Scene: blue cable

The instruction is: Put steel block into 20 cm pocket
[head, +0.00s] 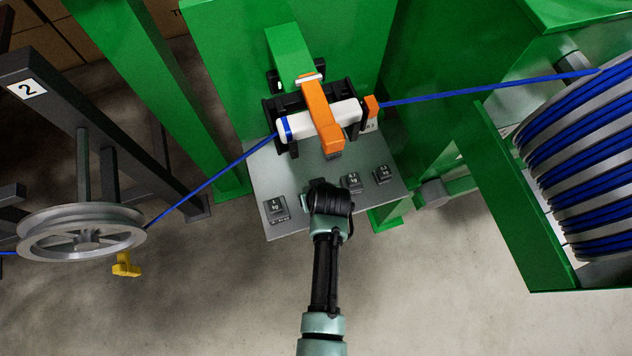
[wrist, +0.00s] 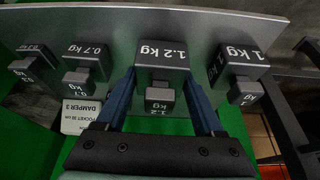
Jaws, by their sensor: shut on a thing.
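Several dark steel blocks with kg labels stand on a grey plate (head: 358,213). My gripper (wrist: 162,82) is shut on the 1.2 kg block (wrist: 163,55), with a blue-grey finger on either side of its smaller labelled part. In the head view my gripper (head: 328,190) hides most of that block. The 1 kg block (head: 276,209) is left of it; the 0.7 kg block (head: 352,183) and 0.3 kg block (head: 382,174) are right. I cannot make out the pocket itself.
Behind the plate, an orange lever (head: 320,110) crosses a white bar (head: 350,114) in a black holder. A taut blue cable (head: 480,90) runs from the large reel (head: 590,150) through there to the grey pulley (head: 80,230). Green posts flank the plate.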

